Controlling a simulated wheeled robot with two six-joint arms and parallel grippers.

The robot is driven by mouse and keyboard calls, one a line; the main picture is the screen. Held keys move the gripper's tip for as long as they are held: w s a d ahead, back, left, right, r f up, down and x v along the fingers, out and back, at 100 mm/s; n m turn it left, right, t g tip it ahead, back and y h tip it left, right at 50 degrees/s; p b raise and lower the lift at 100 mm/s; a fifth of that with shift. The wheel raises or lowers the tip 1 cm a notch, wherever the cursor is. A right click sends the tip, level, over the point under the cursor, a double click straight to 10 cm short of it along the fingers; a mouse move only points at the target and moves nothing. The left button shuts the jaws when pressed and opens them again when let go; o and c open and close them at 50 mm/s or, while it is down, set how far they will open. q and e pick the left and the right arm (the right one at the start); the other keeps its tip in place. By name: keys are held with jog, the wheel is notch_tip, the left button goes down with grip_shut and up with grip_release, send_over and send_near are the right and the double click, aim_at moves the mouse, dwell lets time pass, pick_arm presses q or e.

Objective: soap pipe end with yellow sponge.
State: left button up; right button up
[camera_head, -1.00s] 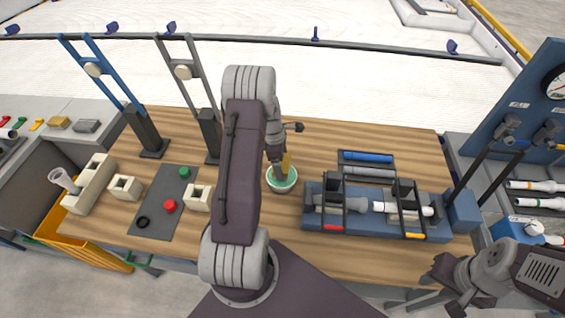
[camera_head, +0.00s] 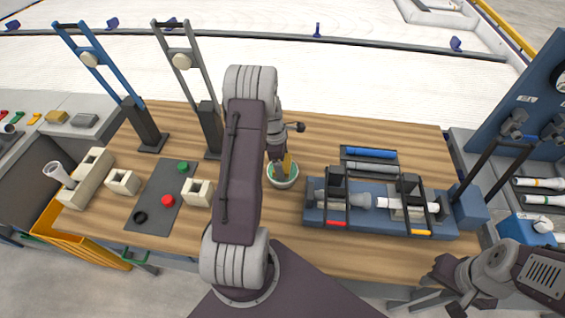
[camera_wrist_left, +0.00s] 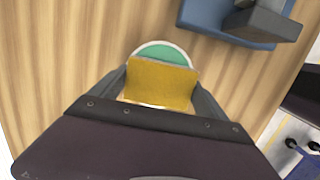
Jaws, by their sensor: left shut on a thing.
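The yellow sponge (camera_wrist_left: 160,85) is held between the fingers of my left gripper (camera_wrist_left: 160,92) in the left wrist view; in the head view the sponge shows as a thin yellow strip (camera_head: 288,163). My left gripper (camera_head: 280,166) points down over a white bowl (camera_head: 282,184) with green contents, and the sponge is above or at the bowl's rim; I cannot tell if it touches the contents. A grey pipe (camera_head: 357,200) and a white pipe (camera_head: 395,203) lie in the blue clamp fixture (camera_head: 315,218) to the right. My right gripper (camera_head: 455,302) is at the lower right, away from the table's objects.
A tray (camera_head: 345,161) with a blue and a grey pipe lies behind the fixture. Two tall lever stands (camera_head: 150,135) are at the back left.

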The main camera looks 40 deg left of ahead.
aim_at(285, 163)
pick_arm(q)
jog(key=shift+f, duration=0.5)
dwell(1.6)
notch_tip(285, 163, up, 7)
jog(key=p, duration=0.7)
dwell(0.5)
